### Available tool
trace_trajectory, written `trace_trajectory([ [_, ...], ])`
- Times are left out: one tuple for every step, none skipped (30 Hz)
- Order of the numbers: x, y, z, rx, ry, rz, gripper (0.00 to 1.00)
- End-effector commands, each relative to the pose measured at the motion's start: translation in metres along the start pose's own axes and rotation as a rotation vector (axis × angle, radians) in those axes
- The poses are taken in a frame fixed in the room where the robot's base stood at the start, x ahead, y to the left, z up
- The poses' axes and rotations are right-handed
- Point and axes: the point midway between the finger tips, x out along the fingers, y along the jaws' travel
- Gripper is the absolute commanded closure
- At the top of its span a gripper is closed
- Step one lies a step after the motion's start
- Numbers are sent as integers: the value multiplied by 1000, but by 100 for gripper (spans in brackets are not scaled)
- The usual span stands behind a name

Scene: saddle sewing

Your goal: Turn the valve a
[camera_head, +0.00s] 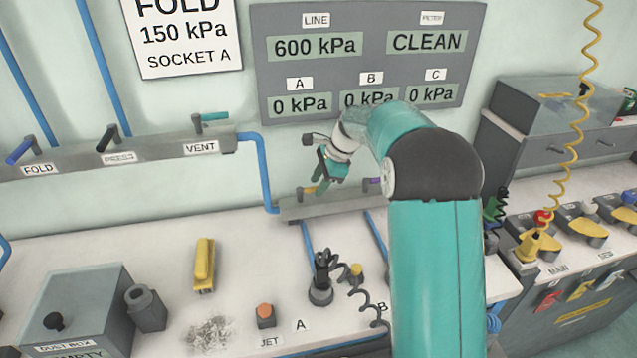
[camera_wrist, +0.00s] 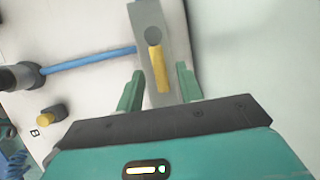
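A yellow valve handle (camera_head: 308,190) sits on the short grey manifold (camera_head: 292,211) at the back of the bench. I take it for valve a, above the "A" label; no label on the valve itself is readable. In the wrist view the yellow handle (camera_wrist: 158,68) lies lengthwise between my fingers, below a round dark pivot. My gripper (camera_head: 322,182) is above the manifold, fingers pointing down. In the wrist view my gripper (camera_wrist: 160,75) is open, one finger on each side of the handle, with gaps showing. I cannot tell how deep the fingers reach.
The panel (camera_head: 372,75) reads line 600 kPa and A, B, C at 0 kPa. A purple handle (camera_head: 372,183) is just right of my gripper. A grey rail (camera_head: 120,150) with levers runs left. Hose sockets (camera_head: 320,285), a yellow tool (camera_head: 204,264) and a dust box (camera_head: 80,310) stand on the bench.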

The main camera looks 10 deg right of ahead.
Motion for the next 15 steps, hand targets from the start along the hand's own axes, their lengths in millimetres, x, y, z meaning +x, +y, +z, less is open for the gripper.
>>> trace_trajectory([
  [3, 0, 0, 0, 0, 0, 63],
  [4, 0, 0, 0, 0, 0, 63],
  [5, -1, 0, 0, 0, 0, 63],
  [6, -1, 0, 0, 0, 0, 63],
  [6, -1, 0, 0, 0, 0, 63],
  [6, -1, 0, 0, 0, -1, 63],
  [6, -1, 0, 0, 0, -1, 63],
  [6, -1, 0, 0, 0, -1, 63],
  [6, -1, 0, 0, 0, 0, 63],
  [6, -1, 0, 0, 0, 0, 63],
  [6, -1, 0, 0, 0, 0, 69],
  [6, -1, 0, 0, 0, 0, 77],
  [6, -1, 0, 0, 0, 0, 83],
  [6, -1, 0, 0, 0, 0, 89],
  [6, -1, 0, 0, 0, 0, 96],
])
